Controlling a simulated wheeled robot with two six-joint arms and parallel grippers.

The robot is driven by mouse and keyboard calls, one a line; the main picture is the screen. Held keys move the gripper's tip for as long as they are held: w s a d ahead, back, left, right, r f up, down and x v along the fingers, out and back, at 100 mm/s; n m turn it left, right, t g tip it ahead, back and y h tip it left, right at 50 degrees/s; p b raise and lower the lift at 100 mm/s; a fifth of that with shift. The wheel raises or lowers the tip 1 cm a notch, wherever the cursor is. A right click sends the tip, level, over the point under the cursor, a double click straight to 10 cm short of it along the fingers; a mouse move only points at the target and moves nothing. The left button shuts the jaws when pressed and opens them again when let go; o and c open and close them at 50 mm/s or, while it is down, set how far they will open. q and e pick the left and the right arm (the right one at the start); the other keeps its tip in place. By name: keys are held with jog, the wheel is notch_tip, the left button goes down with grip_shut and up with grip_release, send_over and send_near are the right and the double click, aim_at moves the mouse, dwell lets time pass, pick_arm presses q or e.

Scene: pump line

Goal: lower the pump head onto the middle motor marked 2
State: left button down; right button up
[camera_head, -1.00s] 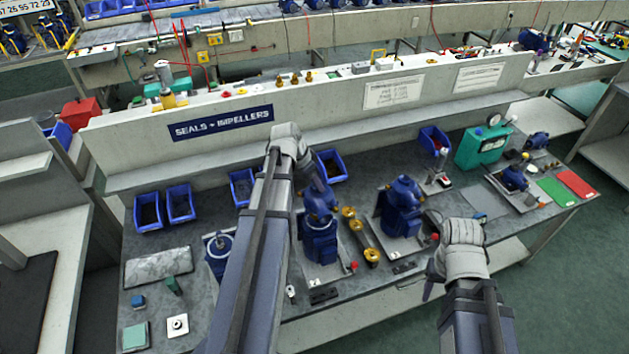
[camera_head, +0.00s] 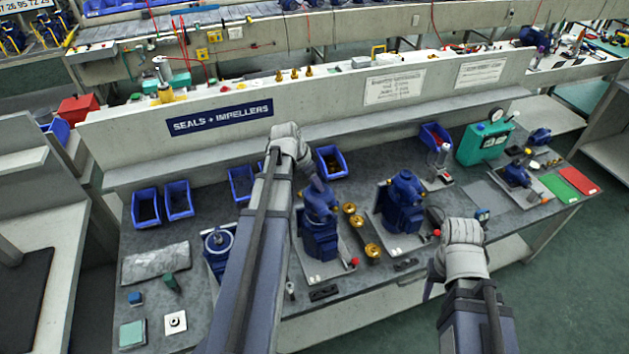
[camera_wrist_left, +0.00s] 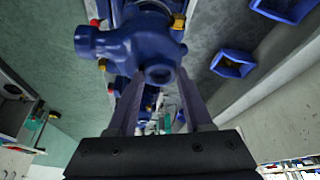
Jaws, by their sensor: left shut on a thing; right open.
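The blue pump head (camera_head: 320,201) is in my left gripper (camera_head: 317,187), whose fingers are shut on it. It is over the middle motor (camera_head: 320,244), close against its top; I cannot tell whether it is fully seated. In the left wrist view the pump head (camera_wrist_left: 140,45) sits between the two fingers of my left gripper (camera_wrist_left: 160,85), with its round port facing the camera. It hides most of the motor there. My right gripper (camera_head: 431,284) is open and empty, near the bench's front edge, right of the motors. The mark 2 is not readable.
A bare motor (camera_head: 217,243) stands on the left, partly behind my left arm. A blue pump unit (camera_head: 402,200) stands on the right. Brass parts (camera_head: 360,222) lie between it and the middle motor. Blue bins (camera_head: 331,161) line the back.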

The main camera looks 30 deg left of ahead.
aim_at(312, 189)
pick_arm(q)
jog(key=shift+f+b, duration=2.85)
jog(key=shift+b, duration=0.05)
dwell(1.2)
jog(key=shift+c, duration=1.2)
grip_release()
jog(key=shift+o, duration=0.3)
jog(key=shift+o, duration=0.9)
jog(key=shift+r, duration=0.1)
notch_tip(312, 189, up, 9)
jog(key=p, duration=0.9)
